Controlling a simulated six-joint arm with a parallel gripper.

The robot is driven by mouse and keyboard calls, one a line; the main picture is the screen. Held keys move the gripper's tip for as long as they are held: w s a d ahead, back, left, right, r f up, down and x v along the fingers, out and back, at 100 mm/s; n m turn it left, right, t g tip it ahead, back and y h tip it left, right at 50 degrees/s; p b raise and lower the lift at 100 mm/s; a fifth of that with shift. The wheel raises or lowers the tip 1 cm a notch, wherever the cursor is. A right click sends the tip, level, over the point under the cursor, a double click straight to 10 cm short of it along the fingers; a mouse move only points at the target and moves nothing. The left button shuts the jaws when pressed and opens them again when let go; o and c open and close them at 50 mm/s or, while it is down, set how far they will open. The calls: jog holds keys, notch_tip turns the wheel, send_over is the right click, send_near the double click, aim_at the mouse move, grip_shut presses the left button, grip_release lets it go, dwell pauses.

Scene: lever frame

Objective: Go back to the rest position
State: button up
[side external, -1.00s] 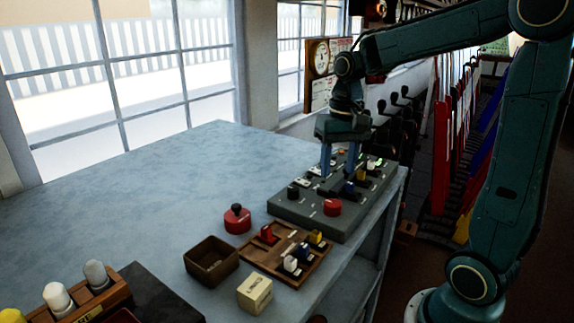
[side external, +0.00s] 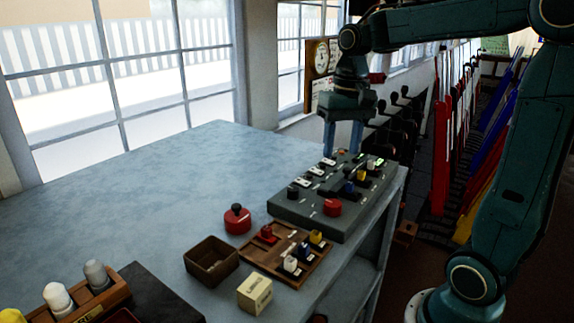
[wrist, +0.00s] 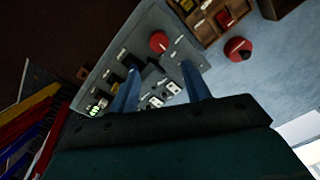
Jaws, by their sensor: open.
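My gripper (side external: 342,140) is above the far part of the grey control panel (side external: 345,222), its two blue fingers pointing down, apart and empty. The panel carries a red knob (side external: 332,207), black knobs and small coloured switches, including a blue one and a yellow one. In the wrist view the fingers (wrist: 160,88) are spread over the panel (wrist: 150,20), with the red knob (wrist: 159,41) beyond them. I cannot tell the exact height of the fingertips above the panel.
A wooden tray (side external: 262,262) with small coloured pieces, a dark open box (side external: 211,262), a cream block (side external: 254,293) and a red round knob piece (side external: 237,219) sit near the panel. Tall coloured levers (side external: 440,140) stand at right.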

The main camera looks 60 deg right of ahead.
jog(key=s+a+f+n+t, duration=0.2)
jog(key=s+a+n+t, duration=0.3)
jog(key=s+a, duration=0.4)
jog(key=s+n, duration=0.1)
jog(key=s, duration=0.2)
jog(key=shift+a+n, duration=0.3)
jog(key=shift+a, duration=0.1)
